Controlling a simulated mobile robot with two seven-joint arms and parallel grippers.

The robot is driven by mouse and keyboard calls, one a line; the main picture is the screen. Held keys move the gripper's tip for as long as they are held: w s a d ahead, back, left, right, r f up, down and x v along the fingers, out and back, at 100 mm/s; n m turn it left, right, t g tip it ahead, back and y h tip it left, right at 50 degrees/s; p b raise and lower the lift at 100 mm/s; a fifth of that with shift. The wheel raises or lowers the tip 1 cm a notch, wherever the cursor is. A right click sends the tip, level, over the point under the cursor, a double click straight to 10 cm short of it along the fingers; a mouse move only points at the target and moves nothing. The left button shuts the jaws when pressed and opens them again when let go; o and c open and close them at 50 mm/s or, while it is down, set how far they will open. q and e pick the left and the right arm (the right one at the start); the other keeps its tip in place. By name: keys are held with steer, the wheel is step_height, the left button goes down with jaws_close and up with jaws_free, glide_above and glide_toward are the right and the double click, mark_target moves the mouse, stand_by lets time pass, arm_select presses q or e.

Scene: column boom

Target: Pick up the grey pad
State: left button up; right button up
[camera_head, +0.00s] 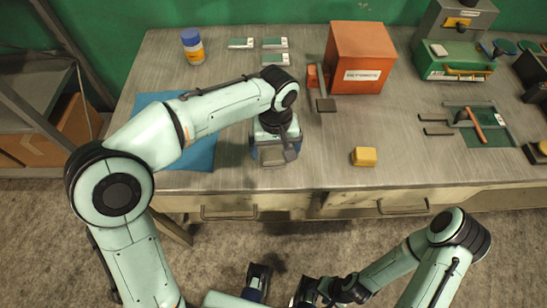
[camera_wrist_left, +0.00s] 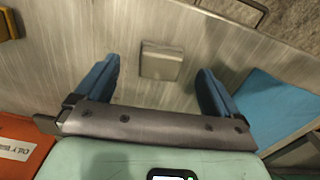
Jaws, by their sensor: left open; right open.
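The grey pad (camera_wrist_left: 161,62) is a small, square, flat-looking block on the bench top. In the left wrist view it lies between and just beyond the two blue fingers of my left gripper (camera_wrist_left: 158,80), with clear space on both sides. In the head view my left gripper (camera_head: 275,153) hangs over the front middle of the bench and largely hides the pad. Its fingers are apart and hold nothing. My right gripper (camera_head: 281,285) is low in the head view, in front of the bench, open and well away from the pad.
A yellow block (camera_head: 364,156) sits right of my left gripper. A blue mat (camera_head: 203,153) lies to its left, partly behind my arm. An orange box (camera_head: 360,60) and a hammer-like tool (camera_head: 324,98) stand behind. The bench's front edge is close.

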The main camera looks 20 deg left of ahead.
mark_target(274, 158)
arm_select(q)
steer(key=f, duration=0.5)
steer(key=shift+w+a+f+b, duration=0.15)
steer(key=shift+a+f+b, duration=0.1)
steer(key=shift+b, duration=0.1)
steer(key=c, duration=1.1)
